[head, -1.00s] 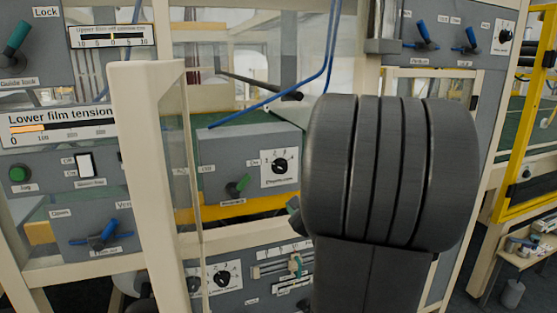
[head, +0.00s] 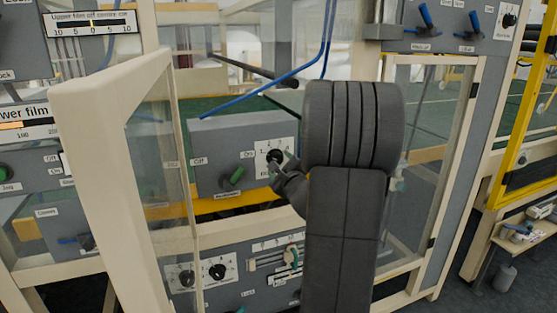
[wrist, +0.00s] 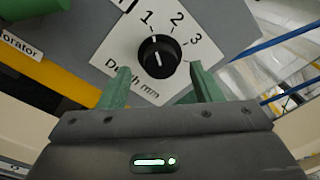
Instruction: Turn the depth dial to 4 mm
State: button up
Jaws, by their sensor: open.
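The depth dial is a round black knob on a white "Depth mm" plate. In the wrist view the knob (wrist: 160,56) lies between and just beyond my fingertips. The numbers 1, 2 and 3 show around it; no 4 is readable there. A short white mark is on the knob, but I cannot tell for sure which number it points to. My gripper (wrist: 159,67) is open, with one green finger on each side of the knob, apart from it. In the head view the dial (head: 275,157) is partly hidden by my gripper (head: 285,170).
A green switch (head: 233,177) sits left of the dial on the same grey box (head: 212,150). An open framed door (head: 72,105) stands at the left. A blue cable (head: 262,86) passes above the box. A lower panel has another dial (head: 217,271).

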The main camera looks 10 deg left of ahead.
aim_at(276, 159)
jog(key=shift+x, duration=1.3)
jog(key=shift+c, duration=0.5)
jog(key=c, duration=0.9)
